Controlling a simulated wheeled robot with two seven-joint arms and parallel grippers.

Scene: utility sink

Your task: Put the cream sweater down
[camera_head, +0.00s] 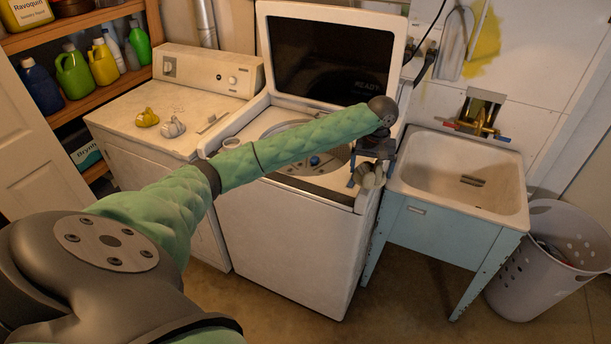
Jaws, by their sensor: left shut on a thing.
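My left arm reaches across from the lower left to the washer's right front corner. My left gripper (366,174) points down there, beside the gap between the washer and the sink. It is shut on a small cream bundle, the cream sweater (371,181), which shows between and below the fingers. The sweater is small in view and partly hidden by the gripper. I cannot tell whether it touches the washer's edge. My right gripper is not in view.
The washer (283,245) stands with its lid (333,60) up. A grey laundry basket (545,262) stands at the far right. The dryer (165,105) holds small yellow and white items. Bottles line the shelves at the left.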

